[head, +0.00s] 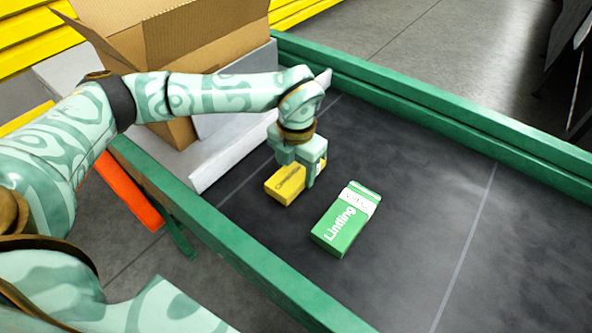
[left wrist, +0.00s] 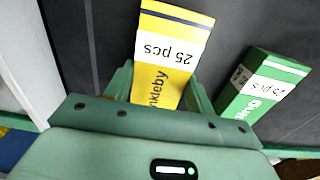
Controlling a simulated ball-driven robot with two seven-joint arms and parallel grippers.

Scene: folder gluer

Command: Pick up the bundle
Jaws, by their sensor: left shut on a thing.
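The yellow bundle (head: 285,185) lies on the dark belt, with a white "25 pcs" label; it also shows in the left wrist view (left wrist: 163,62). My left gripper (head: 300,172) comes down over the bundle from above and is shut on it, with a finger on each side in the wrist view (left wrist: 158,88). I cannot tell whether the bundle is clear of the belt. A green bundle (head: 345,222) with a white band lies on the belt just to the right, apart from the gripper; it also shows in the wrist view (left wrist: 262,85). My right gripper is not in view.
The dark belt (head: 420,190) has green side rails (head: 430,95) along its edges. An open cardboard box (head: 205,40) stands at the back left, beside a pale grey plate (head: 230,148). The belt right of the green bundle is clear.

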